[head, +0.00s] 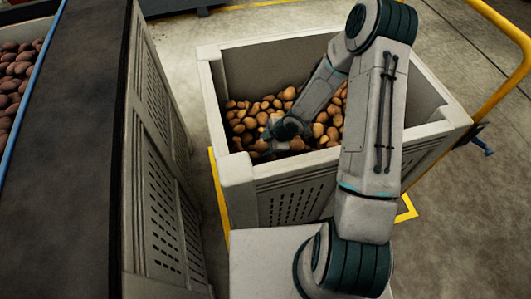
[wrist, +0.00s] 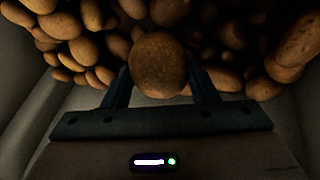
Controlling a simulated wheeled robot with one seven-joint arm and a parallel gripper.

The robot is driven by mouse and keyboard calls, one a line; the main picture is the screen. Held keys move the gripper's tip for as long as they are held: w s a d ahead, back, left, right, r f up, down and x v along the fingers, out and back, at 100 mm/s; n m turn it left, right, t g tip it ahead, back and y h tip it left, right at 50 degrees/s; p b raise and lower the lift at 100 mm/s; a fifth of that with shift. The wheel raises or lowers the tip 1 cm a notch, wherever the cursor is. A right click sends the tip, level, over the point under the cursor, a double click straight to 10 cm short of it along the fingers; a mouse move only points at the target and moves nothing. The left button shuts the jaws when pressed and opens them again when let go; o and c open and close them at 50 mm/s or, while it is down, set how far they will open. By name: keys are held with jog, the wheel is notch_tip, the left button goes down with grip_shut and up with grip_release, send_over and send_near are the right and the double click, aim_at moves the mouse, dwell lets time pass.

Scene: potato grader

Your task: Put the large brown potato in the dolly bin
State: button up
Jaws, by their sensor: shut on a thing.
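The large brown potato (wrist: 158,65) is between the two fingers of my gripper (wrist: 160,85) in the wrist view, and the gripper is shut on it. In the head view my gripper (head: 275,143) is down inside the pale grey dolly bin (head: 290,165), over the potatoes near its front wall. Several brown potatoes (head: 250,113) cover the bin's floor. The held potato cannot be told apart for sure in the head view. In the wrist view other potatoes lie just beyond and beside the held one; whether it touches them is unclear.
A tall slotted grey crate (head: 160,130) stands to the left of the bin. A dark belt (head: 65,130) and reddish potatoes (head: 15,70) are at the far left. A yellow rail (head: 515,30) rises at the right. Open concrete floor lies at right.

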aim_at(266, 150)
jog(key=shift+a+f, duration=0.2)
jog(key=shift+f, duration=0.05)
jog(key=shift+f+b, duration=0.5)
jog(key=shift+f, duration=1.35)
jog(key=shift+f, duration=0.1)
jog(key=o, duration=1.1)
jog(key=shift+c, duration=0.2)
